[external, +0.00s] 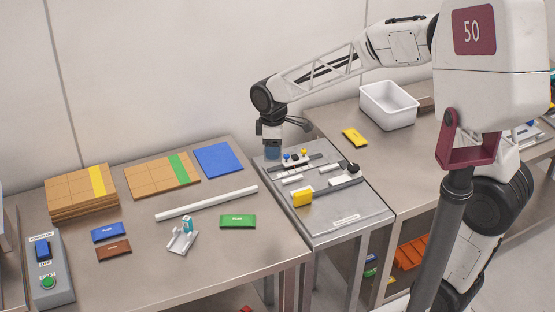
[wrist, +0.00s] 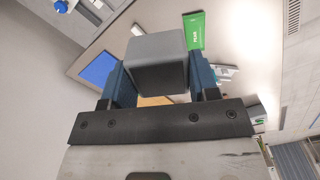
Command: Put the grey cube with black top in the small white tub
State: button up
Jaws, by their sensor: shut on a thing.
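A grey cube (wrist: 155,72) with one darker face and one lighter face sits between the two blue fingers of my gripper (wrist: 160,82) in the wrist view. The fingers touch it on both sides. In the external view my gripper (external: 272,153) points down above the back left of the grey metal stand; the cube is hard to make out there. A white open tub (external: 388,117) stands on the right table, to the right of and behind my gripper. Its inside floor is partly hidden by its front wall.
The grey stand (external: 345,218) carries small fixtures and a yellow block (external: 303,197). A yellow packet (external: 355,137) lies in front of the tub. The left table holds a white bar (external: 206,203), a green packet (external: 238,222) and cardboard boxes (external: 80,194).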

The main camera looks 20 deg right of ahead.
jog(key=w+d+m, duration=0.4)
jog(key=w+d, duration=0.7)
jog(key=d, duration=0.4)
jog(key=w+d+m, duration=0.3)
jog(key=w+d, duration=0.8)
jog(key=d, duration=0.4)
jog(key=w+d+f+m, duration=0.1)
jog(key=w+d+m, duration=0.15)
jog(key=d, duration=1.25)
jog(key=w+d+f+m, duration=0.1)
jog(key=w+d+m, duration=0.15)
jog(key=d, duration=1.35)
jog(key=shift+m, duration=0.3)
jog(key=f, duration=0.5)
jog(key=shift+s+d+f, duration=0.15)
jog(key=shift+s+f, duration=0.05)
jog(key=shift+s, duration=0.05)
jog(key=shift+f, duration=0.1)
jog(key=shift+f, duration=2.4)
jog(key=shift+f, duration=0.15)
